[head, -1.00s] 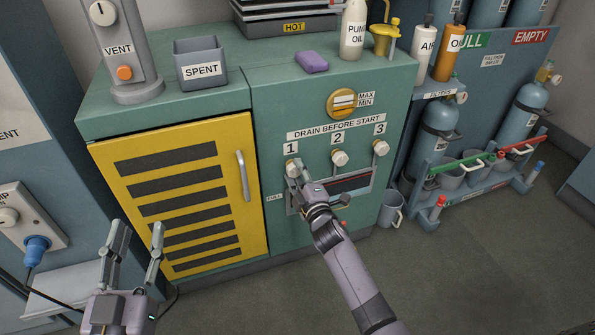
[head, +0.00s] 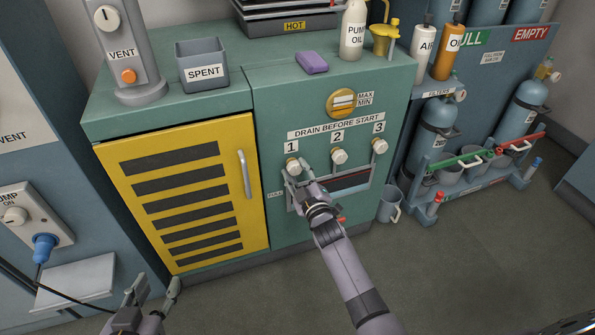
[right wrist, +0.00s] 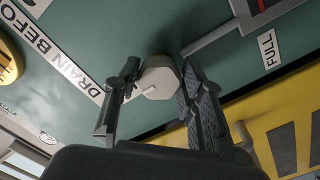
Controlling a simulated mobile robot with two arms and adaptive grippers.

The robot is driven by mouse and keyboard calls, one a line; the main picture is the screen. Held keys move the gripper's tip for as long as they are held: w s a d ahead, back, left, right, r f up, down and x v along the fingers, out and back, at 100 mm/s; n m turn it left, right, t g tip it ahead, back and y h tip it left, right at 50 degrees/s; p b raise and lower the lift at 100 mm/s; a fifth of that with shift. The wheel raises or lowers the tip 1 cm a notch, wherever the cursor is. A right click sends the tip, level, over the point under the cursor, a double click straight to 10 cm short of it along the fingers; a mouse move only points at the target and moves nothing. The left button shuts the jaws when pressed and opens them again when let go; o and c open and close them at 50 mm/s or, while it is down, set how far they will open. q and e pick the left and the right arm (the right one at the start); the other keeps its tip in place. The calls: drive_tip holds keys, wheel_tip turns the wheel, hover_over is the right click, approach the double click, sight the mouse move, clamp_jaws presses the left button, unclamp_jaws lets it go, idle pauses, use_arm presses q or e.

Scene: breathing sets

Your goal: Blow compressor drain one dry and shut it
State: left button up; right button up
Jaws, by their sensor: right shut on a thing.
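Drain knob one (head: 292,167) is a pale knob under the number 1 on the green compressor cabinet front (head: 270,120). My right gripper (head: 292,177) is at this knob. In the right wrist view the knob (right wrist: 159,78) sits between the two fingers of the right gripper (right wrist: 158,90), which is shut on it. Knobs two (head: 339,157) and three (head: 379,146) stand to its right. A dark drain window (head: 350,183) lies below the knobs, partly hidden by my right gripper. My left gripper (head: 152,290) is low at the bottom left, empty, with its fingers apart.
A yellow slatted door (head: 185,195) with a handle is left of the drains. A grey mug (head: 390,204) stands on the floor at right. A SPENT bin (head: 202,65), purple sponge (head: 312,62) and PUMP OIL bottle (head: 353,30) stand on top.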

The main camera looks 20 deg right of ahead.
drive_tip(key=shift+f, duration=0.1)
drive_tip(key=o, duration=1.1)
drive_tip(key=shift+o, duration=0.2)
drive_tip(key=shift+s, duration=0.1)
drive_tip(key=s, duration=1.2)
drive_tip(key=shift+d, duration=0.2)
